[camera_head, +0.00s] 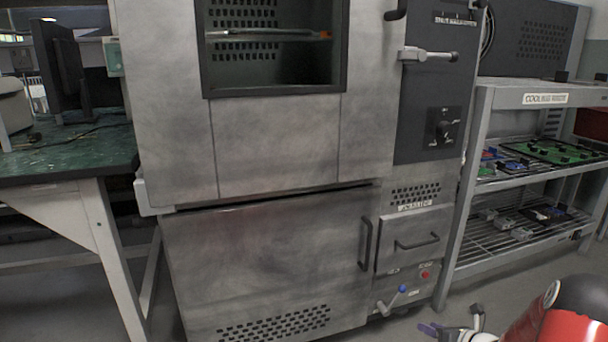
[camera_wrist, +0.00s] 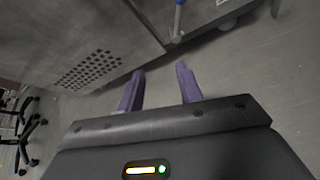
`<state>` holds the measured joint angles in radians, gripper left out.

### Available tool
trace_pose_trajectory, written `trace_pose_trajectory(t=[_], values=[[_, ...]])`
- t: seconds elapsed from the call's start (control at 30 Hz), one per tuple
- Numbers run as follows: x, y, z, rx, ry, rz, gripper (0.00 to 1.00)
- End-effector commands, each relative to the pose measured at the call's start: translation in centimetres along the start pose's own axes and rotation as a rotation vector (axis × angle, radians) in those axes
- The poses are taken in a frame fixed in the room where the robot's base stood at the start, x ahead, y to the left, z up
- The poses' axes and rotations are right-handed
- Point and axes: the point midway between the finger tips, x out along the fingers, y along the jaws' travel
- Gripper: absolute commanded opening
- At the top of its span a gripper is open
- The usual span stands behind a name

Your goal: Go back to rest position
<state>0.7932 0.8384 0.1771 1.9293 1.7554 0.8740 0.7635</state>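My gripper (camera_wrist: 160,88) shows in the wrist view with its two purple fingers apart and nothing between them. Bare grey floor lies beyond the fingertips. In the head view only a small part of my gripper shows at the bottom right, low in front of the large grey metal cabinet (camera_head: 280,255). The cabinet's vented lower side also fills the upper left of the wrist view (camera_wrist: 120,40).
A green-topped workbench (camera_head: 70,152) stands at the left. A metal rack (camera_head: 482,190) with circuit boards on its shelves (camera_head: 545,150) stands at the right. Black chair legs (camera_wrist: 25,130) show at the left of the wrist view. The floor near my gripper is clear.

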Motion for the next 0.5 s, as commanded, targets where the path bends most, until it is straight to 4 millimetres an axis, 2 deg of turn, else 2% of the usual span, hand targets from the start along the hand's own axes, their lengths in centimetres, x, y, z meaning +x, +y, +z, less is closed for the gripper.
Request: trace_pose_trajectory(t=[0.03,0.27,0.37,0.5], values=[[-0.3,1.2,1.1,-0.049,0.012,0.018,0.36],[-1.6,8.0,4.9,-0.352,0.089,0.134,0.36],[-2.9,12.1,6.8,-0.540,0.134,0.203,0.36],[-6.1,19.7,9.4,-0.906,0.213,0.334,0.36]])
